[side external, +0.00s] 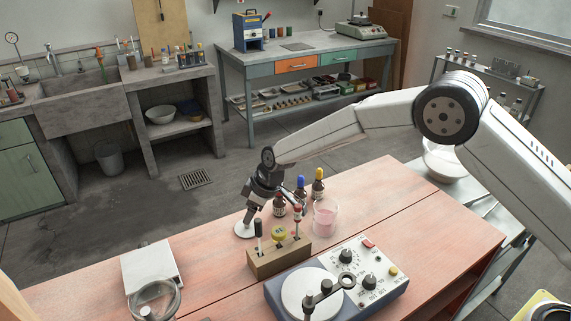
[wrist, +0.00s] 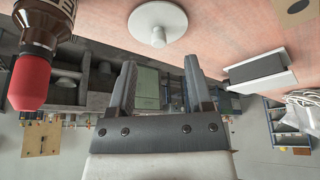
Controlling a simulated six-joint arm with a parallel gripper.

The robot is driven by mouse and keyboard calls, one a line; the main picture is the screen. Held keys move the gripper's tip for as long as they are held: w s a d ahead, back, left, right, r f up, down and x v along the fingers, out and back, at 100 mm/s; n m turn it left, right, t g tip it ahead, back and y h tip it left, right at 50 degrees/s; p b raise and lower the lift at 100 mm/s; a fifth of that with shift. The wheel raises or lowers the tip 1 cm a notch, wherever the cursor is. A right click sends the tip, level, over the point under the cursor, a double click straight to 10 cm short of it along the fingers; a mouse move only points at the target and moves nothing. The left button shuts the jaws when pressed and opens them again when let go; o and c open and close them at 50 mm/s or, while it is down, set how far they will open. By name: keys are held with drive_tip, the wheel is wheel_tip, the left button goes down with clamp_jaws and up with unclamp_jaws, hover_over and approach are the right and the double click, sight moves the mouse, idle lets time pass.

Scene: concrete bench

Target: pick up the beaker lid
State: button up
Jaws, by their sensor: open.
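The beaker lid is a white disc with a small round knob. It lies on the reddish bench top, and in the side view the lid (side external: 244,231) is just below my gripper (side external: 249,214). In the wrist view the lid (wrist: 158,15) is at the top centre, knob toward the camera. My gripper (wrist: 159,63) is open there, with nothing between its two fingers. The lid appears beyond the fingertips, apart from them.
Several brown bottles (side external: 318,189) stand close right of my gripper; a red-capped bottle (wrist: 33,50) fills the wrist view's upper left. A wooden rack (side external: 279,261), a blue-and-white instrument (side external: 375,290) and a white box (side external: 150,263) stand nearer the camera.

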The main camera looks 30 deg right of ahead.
drive_tip(key=shift+x, duration=2.25)
clamp_jaws()
